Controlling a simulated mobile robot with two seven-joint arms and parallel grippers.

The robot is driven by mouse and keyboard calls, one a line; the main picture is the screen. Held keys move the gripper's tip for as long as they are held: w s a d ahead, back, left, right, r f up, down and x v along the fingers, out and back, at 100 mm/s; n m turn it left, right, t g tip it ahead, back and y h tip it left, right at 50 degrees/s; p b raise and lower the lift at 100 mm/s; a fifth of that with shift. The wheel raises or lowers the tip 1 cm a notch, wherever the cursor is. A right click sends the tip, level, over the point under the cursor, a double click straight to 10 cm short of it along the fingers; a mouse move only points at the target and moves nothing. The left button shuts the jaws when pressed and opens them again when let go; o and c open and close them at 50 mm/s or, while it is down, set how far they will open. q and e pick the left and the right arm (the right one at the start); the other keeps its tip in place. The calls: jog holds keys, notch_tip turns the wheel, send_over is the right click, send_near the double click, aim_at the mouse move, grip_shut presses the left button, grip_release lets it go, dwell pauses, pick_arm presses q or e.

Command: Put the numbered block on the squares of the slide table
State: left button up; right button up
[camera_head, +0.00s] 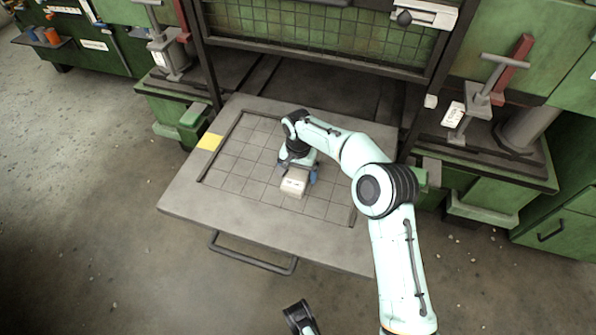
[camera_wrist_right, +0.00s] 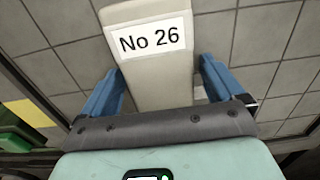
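A pale block (camera_head: 294,183) with a white label sits on the grid of squares (camera_head: 240,166) of the grey slide table (camera_head: 190,190), right of the grid's middle. In the right wrist view the block (camera_wrist_right: 160,75) reads "No 26". My right gripper (camera_head: 299,173) is low over the table. Its two blue fingers stand on either side of the block, with a narrow gap at the right finger, so it looks open. The block's near end is hidden behind the gripper body in the wrist view. My left gripper's fingers are not seen.
A handle (camera_head: 252,254) projects from the front edge. A mesh guard (camera_head: 320,38) stands behind the table, with green machine parts and clamps (camera_head: 483,95) at both sides. The left part of the grid is clear.

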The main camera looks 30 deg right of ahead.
aim_at(298, 172)
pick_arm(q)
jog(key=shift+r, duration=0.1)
pick_arm(e)
jog(key=shift+r, duration=0.1)
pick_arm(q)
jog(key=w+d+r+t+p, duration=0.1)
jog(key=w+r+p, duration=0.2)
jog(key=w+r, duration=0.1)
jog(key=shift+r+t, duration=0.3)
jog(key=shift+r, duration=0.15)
pick_arm(e)
notch_tip(298, 172, up, 12)
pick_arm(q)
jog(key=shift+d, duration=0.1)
pick_arm(e)
jog(key=shift+r, duration=0.1)
